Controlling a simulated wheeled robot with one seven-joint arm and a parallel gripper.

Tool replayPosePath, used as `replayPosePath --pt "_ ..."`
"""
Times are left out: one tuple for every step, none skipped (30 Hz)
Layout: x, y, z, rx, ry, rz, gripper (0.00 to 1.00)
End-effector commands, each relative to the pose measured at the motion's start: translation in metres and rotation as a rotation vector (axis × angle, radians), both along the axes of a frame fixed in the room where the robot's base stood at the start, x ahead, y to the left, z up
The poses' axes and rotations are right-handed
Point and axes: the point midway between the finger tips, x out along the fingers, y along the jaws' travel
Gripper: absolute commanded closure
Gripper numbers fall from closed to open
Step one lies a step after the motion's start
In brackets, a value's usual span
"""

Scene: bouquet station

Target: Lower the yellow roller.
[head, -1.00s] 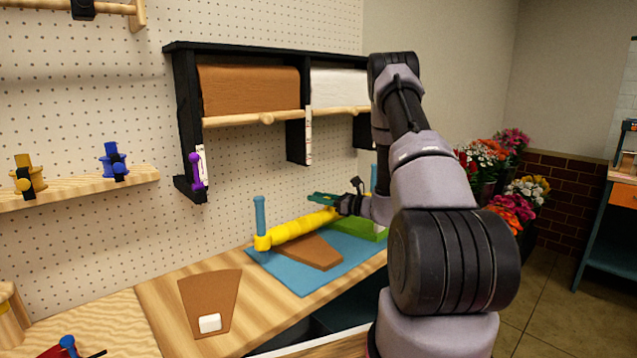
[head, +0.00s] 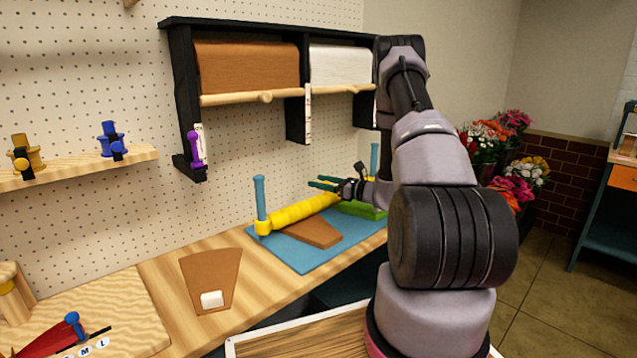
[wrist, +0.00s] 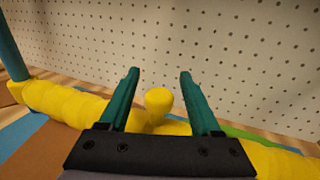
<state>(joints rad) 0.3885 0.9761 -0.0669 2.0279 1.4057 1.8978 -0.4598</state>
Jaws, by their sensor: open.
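The yellow roller (head: 300,212) spans between two blue posts, the left post (head: 260,200) and the right post (head: 374,160), above a blue mat (head: 310,258). A brown piece (head: 316,233) lies on the mat under the roller, with a green block (head: 362,210) to its right. My gripper (head: 318,184) is above the roller, toward its right part. In the wrist view, my gripper's teal fingers (wrist: 158,88) are open and apart. A yellow knob (wrist: 159,103) on the roller shows between them. Nothing is held.
A brown wrap piece (head: 210,275) with a white block (head: 212,299) lies at the left of the bench. A black rack (head: 180,95) with brown and white paper rolls hangs on the pegboard.

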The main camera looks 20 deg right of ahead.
Motion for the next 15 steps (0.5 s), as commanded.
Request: replayPosePath --pt "-0.006 -0.007 0.000 0.001 0.002 -0.005 0.35" --pt "-0.010 -0.011 0.000 0.000 0.001 -0.005 0.35" --pt "-0.016 -0.016 0.000 -0.001 0.001 -0.006 0.35" --pt "-0.021 -0.020 0.000 0.000 0.001 -0.006 0.35" --pt "-0.026 -0.025 0.000 0.001 0.002 -0.007 0.35" --pt "-0.033 -0.030 0.000 0.001 0.001 -0.006 0.35" --pt "-0.037 -0.034 0.000 0.001 -0.001 -0.007 0.35" --pt "-0.042 -0.038 0.000 0.000 0.000 -0.006 0.35" --pt "-0.048 -0.043 0.000 0.001 0.001 -0.007 0.35" --pt "-0.052 -0.046 0.000 0.001 0.001 -0.005 0.35" --pt "-0.056 -0.049 0.000 0.000 0.000 -0.006 0.35" --pt "-0.060 -0.053 0.000 -0.001 -0.001 -0.004 0.35" --pt "-0.063 -0.055 0.000 -0.001 -0.001 -0.004 0.35" --pt "-0.066 -0.058 0.000 0.000 -0.001 -0.005 0.35" --pt "-0.069 -0.060 0.000 0.000 -0.001 -0.003 0.35"
